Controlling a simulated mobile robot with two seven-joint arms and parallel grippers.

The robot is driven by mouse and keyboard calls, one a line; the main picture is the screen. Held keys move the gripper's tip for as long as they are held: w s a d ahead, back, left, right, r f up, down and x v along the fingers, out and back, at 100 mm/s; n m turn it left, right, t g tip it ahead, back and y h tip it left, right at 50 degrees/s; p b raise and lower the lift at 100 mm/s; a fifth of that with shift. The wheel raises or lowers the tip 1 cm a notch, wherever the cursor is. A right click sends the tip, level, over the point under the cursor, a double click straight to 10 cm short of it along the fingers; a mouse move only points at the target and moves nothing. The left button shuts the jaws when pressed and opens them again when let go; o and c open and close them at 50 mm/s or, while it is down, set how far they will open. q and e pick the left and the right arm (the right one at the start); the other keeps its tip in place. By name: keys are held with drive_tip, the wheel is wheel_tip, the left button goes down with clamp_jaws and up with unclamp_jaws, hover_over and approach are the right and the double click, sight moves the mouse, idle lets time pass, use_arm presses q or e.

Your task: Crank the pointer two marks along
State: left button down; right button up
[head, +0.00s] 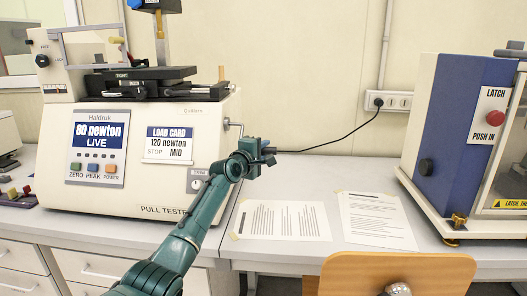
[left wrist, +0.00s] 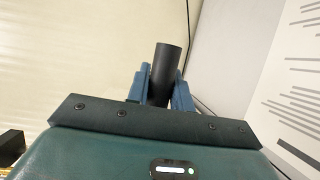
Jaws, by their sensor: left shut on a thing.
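The cream pull tester (head: 140,195) stands on the bench at left. Its display (head: 98,135) reads 80 newton LIVE; the load card (head: 168,144) beside it reads 120 newton, STOP, MID. A small metal crank arm (head: 233,124) sticks out of the tester's right side. My left gripper (head: 267,152) is just right of the tester, by the crank. In the left wrist view its fingers are shut on a black cylindrical crank handle (left wrist: 165,72), one finger on each side. The gripper partly hides the crank's lower part. I cannot make out a pointer or its marks. My right gripper is out of view.
Two printed sheets (head: 283,221) (head: 376,221) lie on the bench right of my arm. A blue and white latch machine (head: 452,135) stands at right. A black cable runs to a wall socket (head: 388,101). A wooden chair back (head: 440,272) rises at the front.

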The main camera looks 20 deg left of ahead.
use_arm(q)
drive_tip(key=shift+d+f+g, duration=0.15)
drive_tip(key=shift+f+g, duration=0.15)
drive_tip(key=shift+f, duration=0.3)
drive_tip(key=c, duration=1.6)
unclamp_jaws()
drive_tip(key=shift+s, duration=0.1)
drive_tip(key=o, duration=0.4)
drive_tip(key=shift+s+r, duration=0.1)
drive_tip(key=shift+r, duration=0.2)
drive_tip(key=shift+c, duration=0.2)
drive_tip(key=shift+r, duration=0.1)
drive_tip(key=s+a, duration=0.1)
drive_tip(key=s, duration=1.2)
drive_tip(key=shift+a+r, duration=0.35)
drive_tip(key=shift+r, duration=0.05)
